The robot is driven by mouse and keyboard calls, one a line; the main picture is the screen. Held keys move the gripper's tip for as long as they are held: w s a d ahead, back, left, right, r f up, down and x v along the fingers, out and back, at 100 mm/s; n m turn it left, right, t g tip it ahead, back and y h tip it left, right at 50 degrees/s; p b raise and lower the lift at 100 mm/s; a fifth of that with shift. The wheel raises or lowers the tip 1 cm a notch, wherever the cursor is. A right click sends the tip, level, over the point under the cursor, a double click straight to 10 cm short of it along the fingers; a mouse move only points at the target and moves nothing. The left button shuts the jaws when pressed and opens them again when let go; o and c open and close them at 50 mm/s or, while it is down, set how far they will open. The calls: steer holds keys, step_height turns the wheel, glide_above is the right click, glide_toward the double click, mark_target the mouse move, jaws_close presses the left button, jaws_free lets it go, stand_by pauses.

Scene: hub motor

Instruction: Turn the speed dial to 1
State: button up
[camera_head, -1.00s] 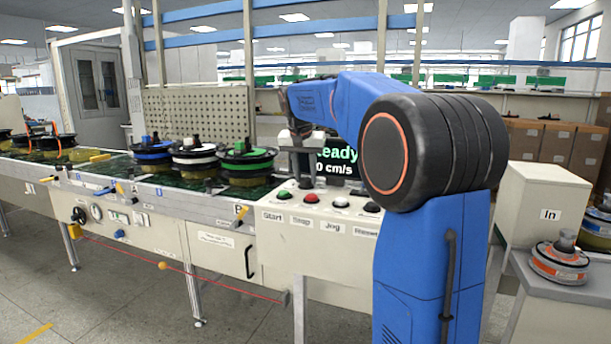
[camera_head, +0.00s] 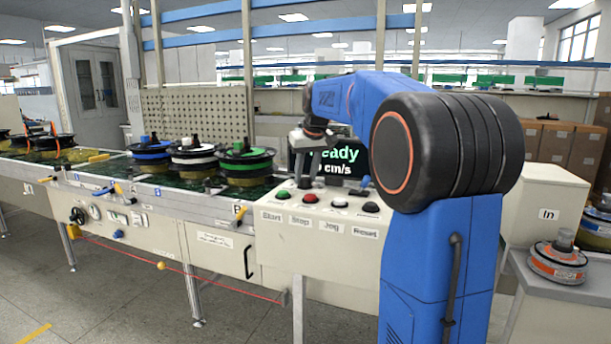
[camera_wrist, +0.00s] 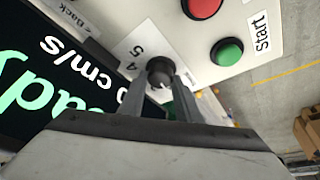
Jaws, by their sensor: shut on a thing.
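The speed dial (camera_wrist: 161,72) is a small dark round knob on a white scale plate (camera_wrist: 132,62) in the wrist view. The numbers 4 and 5 show beside it; the other marks are hidden or out of view. My gripper (camera_wrist: 159,88) has one finger on each side of the knob and is shut on it. In the head view my gripper (camera_head: 307,180) points down at the back left of the control panel (camera_head: 330,262), and the dial cannot be made out there.
A dark display (camera_head: 341,157) behind the gripper shows partly covered green "Ready" and white "cm/s". Hub motors (camera_head: 244,163) stand on the line at left.

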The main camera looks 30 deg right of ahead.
steer(key=shift+n, duration=0.3)
steer(key=o, duration=1.1)
steer(key=shift+c, duration=0.2)
